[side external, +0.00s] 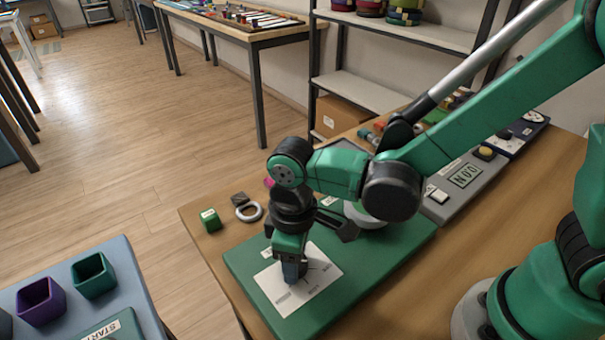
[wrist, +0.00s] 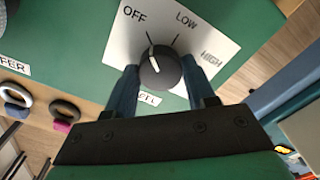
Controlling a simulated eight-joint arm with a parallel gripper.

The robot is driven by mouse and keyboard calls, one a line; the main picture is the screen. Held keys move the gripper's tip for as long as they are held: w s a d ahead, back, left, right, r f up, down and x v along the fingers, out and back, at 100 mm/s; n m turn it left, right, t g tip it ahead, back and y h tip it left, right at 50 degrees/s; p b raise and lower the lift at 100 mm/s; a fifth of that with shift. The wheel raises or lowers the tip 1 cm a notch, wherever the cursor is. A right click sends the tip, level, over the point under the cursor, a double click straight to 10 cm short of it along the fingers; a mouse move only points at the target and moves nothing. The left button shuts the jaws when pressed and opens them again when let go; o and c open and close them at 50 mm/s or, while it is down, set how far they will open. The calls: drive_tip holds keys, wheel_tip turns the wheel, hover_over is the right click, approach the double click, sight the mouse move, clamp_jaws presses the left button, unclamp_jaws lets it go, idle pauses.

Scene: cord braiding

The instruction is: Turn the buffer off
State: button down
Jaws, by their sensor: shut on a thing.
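The buffer's black dial knob (wrist: 160,70) sits on a white plate (wrist: 226,52) printed OFF, LOW and HIGH. My gripper (wrist: 161,72) is shut on the knob, with one blue finger on each side. The knob's white pointer tilts up and slightly left, roughly in line with the OFF tick. In the side view my gripper (side external: 291,272) points down onto the white plate (side external: 313,281) on the green buffer panel (side external: 243,258). There the fingers hide the knob. A label at the left of the wrist view shows only "FER".
A grey panel with a yellow button (side external: 485,153) stands behind right. A blue table with purple (side external: 40,300) and teal cups (side external: 93,275) is at lower left.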

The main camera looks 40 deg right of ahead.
drive_tip(key=shift+c, duration=1.4)
unclamp_jaws()
drive_tip(key=shift+r, duration=2.85)
wheel_tip(320, 180, up, 7)
